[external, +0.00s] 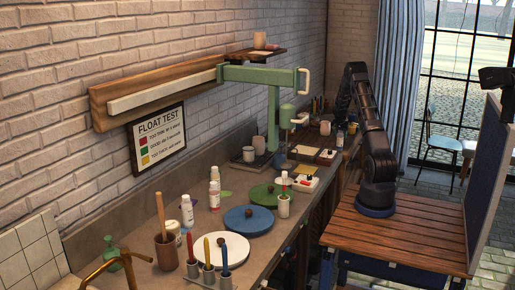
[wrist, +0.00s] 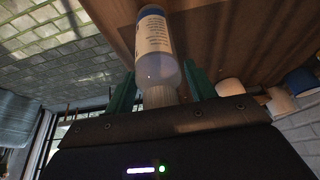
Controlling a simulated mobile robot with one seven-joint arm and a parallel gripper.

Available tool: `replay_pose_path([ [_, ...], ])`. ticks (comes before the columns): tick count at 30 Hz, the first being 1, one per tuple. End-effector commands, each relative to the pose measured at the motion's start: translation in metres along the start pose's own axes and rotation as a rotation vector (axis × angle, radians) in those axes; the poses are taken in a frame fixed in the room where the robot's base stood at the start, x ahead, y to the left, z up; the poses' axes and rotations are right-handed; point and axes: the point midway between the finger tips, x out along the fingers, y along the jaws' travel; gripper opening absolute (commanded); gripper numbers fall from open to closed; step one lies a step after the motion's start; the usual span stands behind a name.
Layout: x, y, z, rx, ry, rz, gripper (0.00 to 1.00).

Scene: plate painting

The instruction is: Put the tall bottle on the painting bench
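A white bottle (wrist: 154,40) with a printed label and a blue band at its base shows at the top middle of the wrist view, its ribbed cap end toward me. The two green fingers of my gripper (wrist: 160,78) stand on either side of it, with a narrow gap showing at each side. In the external view a small white bottle (external: 340,139) stands on the far counter beside my arm; my gripper is hidden there. The painting bench cannot be told for certain; a brown wooden surface (wrist: 235,35) lies behind the bottle in the wrist view.
Cups (wrist: 230,88) and a blue pot (wrist: 299,80) stand to the right in the wrist view. Nearer on the counter are two other white bottles (external: 187,211) (external: 214,195), a blue plate (external: 248,219) and a white plate (external: 217,250). A green stand (external: 272,115) rises near the wall.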

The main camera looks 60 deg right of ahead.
Motion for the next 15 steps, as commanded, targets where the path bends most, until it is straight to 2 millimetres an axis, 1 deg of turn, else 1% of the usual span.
replay_pose_path([
  [11,-0.002,0.0,-0.001,0.0,0.001,0.0,0.65],
  [15,-0.014,-0.001,-0.002,0.0,0.002,-0.001,0.65],
])
